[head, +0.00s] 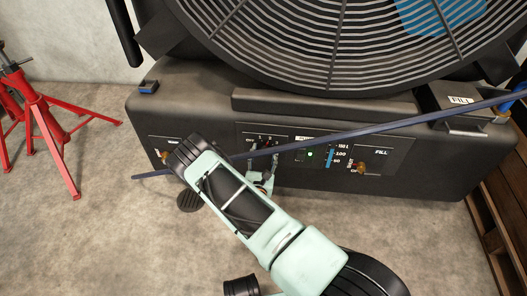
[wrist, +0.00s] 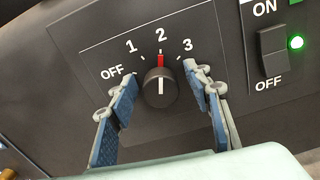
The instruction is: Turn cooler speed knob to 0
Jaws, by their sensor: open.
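The black speed knob (wrist: 160,88) is on the cooler's dark panel, marked OFF, 1, 2 and 3. Its red pointer is at the top, at 2, and a white line runs down its face. My gripper (wrist: 159,100) is open, with one blue-padded finger on each side of the knob. Gaps show between the fingers and the knob. In the head view my gripper (head: 262,180) is at the panel of the cooler (head: 210,105), below the dial marks, and the knob itself is hard to make out there.
An ON/OFF rocker switch (wrist: 273,52) with a lit green light (wrist: 296,42) is right of the knob. A long dark blue bar (head: 400,121) crosses in front of the cooler. Red stands (head: 45,125) are at the left.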

